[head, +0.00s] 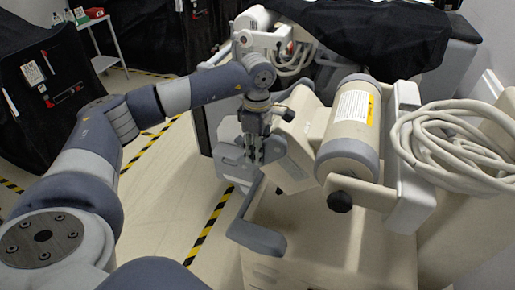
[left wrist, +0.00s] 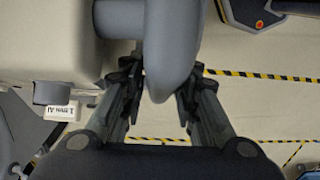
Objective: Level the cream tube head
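The cream tube head (head: 343,128) is a cream cylinder with grey end bands and a yellow-and-white label. In the head view it is right of centre and visibly tilted. My left gripper (head: 254,150) points down to its left, beside the cream box-shaped part (head: 290,150) joined to it. In the left wrist view, the two fingers of my left gripper (left wrist: 160,88) stand apart on either side of a rounded grey bar (left wrist: 170,45). The fingertips are close to the bar; contact is unclear. My right gripper is not in view.
Coiled pale cable (head: 455,150) hangs right of the tube head. A black knob (head: 340,201) sits below it. A grey curved handle (head: 258,236) is at the cart's front. Black covers (head: 375,35) drape equipment behind. Open floor (head: 165,205) with striped tape lies left.

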